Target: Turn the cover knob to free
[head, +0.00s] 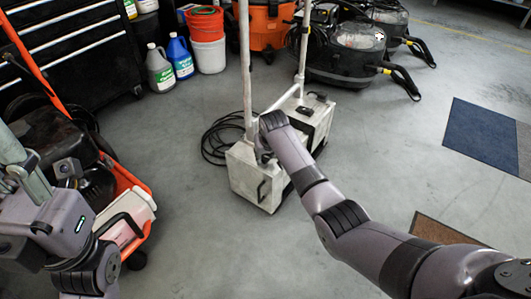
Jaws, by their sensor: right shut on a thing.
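A white, scuffed boxy machine (245,180) stands on the floor at the centre, with a black handle on its front face and two upright pale bars. My right arm reaches to it from the lower right. My right gripper (266,155) is at the top of the machine's near white part, mostly hidden behind my own wrist. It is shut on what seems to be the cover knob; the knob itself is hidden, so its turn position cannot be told. My left arm is at the left edge, well away from the machine; its gripper (28,170) is partly cut off and its opening is unclear.
A black cable (216,140) lies coiled left of the machine. An orange-and-black cart (128,190) is close to my left arm. Bottles, buckets (207,50) and black vacuum-like machines (345,50) line the back. Mats (482,130) lie at right; the floor between is clear.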

